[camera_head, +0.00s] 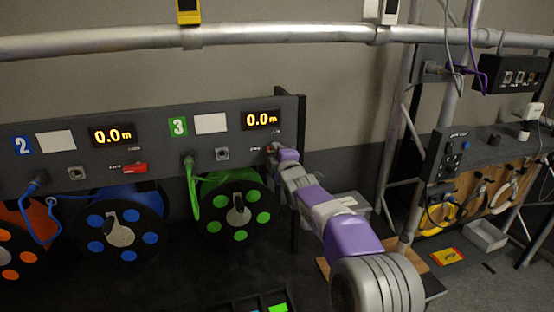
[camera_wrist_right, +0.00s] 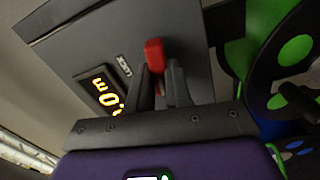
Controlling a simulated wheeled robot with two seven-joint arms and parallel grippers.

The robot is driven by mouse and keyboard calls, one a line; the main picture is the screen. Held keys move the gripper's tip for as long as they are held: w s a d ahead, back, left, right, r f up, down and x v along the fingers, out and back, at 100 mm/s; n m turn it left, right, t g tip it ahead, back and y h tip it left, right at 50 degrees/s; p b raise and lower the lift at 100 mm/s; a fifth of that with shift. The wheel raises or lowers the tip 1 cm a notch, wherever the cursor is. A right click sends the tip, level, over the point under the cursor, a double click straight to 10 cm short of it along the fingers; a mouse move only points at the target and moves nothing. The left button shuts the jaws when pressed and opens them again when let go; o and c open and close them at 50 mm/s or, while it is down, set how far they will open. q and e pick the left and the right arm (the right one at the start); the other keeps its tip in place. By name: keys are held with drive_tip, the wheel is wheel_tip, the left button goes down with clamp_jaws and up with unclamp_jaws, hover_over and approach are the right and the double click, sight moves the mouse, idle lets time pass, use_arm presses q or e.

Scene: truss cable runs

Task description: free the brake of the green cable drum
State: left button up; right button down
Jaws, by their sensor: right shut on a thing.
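The green cable drum (camera_head: 237,207) hangs below panel section 3, black with green discs and a crank at its hub. It also shows at the right of the right wrist view (camera_wrist_right: 295,50). Its red brake lever (camera_wrist_right: 154,55) stands out from the grey panel, beside a small printed label. My right gripper (camera_head: 272,150) is at the panel's right end, shut on the lever; in the wrist view its dark fingers (camera_wrist_right: 161,80) lie on either side of it. In the head view the gripper hides most of the lever. My left gripper is not in view.
The panel (camera_head: 155,140) carries 0.0 m displays. The blue drum (camera_head: 120,220), with its own red lever (camera_head: 134,168), stands left of the green one. A dark post (camera_head: 298,190) is close beside my right arm.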

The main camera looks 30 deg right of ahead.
drive_tip(key=shift+f+n+b, duration=0.1)
drive_tip(key=shift+n+b, duration=0.65)
drive_tip(key=shift+n, duration=0.15)
drive_tip(key=c, duration=1)
unclamp_jaws()
drive_tip(key=shift+c, duration=0.2)
drive_tip(key=b+v, duration=0.1)
drive_tip(key=v, duration=0.6)
drive_tip(key=shift+s, duration=0.25)
